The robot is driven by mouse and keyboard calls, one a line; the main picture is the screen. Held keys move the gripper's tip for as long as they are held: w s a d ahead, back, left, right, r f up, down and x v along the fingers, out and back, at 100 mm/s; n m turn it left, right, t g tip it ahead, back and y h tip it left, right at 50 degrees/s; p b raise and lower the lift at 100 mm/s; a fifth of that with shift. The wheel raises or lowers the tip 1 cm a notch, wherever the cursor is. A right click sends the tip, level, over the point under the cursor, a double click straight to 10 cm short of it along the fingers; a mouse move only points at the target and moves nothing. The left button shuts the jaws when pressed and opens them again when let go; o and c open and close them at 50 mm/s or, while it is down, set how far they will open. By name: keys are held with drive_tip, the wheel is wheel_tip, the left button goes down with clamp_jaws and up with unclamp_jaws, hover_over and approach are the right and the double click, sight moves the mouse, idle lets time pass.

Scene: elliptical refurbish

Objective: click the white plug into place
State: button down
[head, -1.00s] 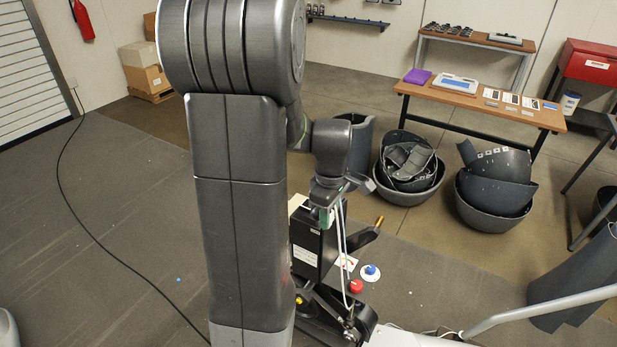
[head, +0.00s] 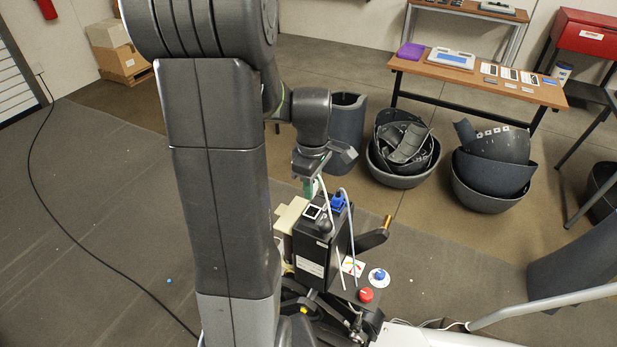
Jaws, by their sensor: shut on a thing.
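The black box (head: 312,250) stands upright at the centre of the head view. A blue plug (head: 338,201) with a pale cable sits on its top, beside a small white-framed square (head: 313,211). My gripper (head: 309,187) is above the back left part of the box top, with one green finger showing. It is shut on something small. A white cable (head: 330,215) runs from the gripper down across the box front, so the held thing looks like the white plug, but the plug itself is hidden. I cannot tell whether it touches the box.
A red button (head: 366,295) and a blue knob (head: 379,275) are at the box's lower right. A copper-tipped dark handle (head: 375,236) sticks out to the right. A white rail (head: 545,305) crosses the lower right. Bins of grey shells (head: 403,150) stand behind on open floor.

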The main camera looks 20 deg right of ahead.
drive_tip(key=shift+s+f+b, duration=0.2)
drive_tip(key=shift+f+b, duration=0.1)
drive_tip(key=shift+f, duration=0.15)
drive_tip(key=b, duration=0.4)
hover_over(313, 216)
drive_tip(key=shift+w+f, duration=0.15)
drive_tip(key=shift+f, duration=1.05)
drive_tip(key=shift+w+f, duration=0.1)
drive_tip(key=shift+f, duration=1.05)
drive_tip(key=shift+s+f, duration=0.1)
drive_tip(key=shift+f, duration=0.5)
drive_tip(key=c, duration=1.1)
unclamp_jaws()
drive_tip(key=shift+d, duration=0.1)
drive_tip(key=shift+f, duration=0.1)
drive_tip(key=shift+s, duration=0.1)
drive_tip(key=r, duration=1.4)
drive_tip(key=shift+w+r, duration=0.1)
drive_tip(key=shift+w, duration=0.1)
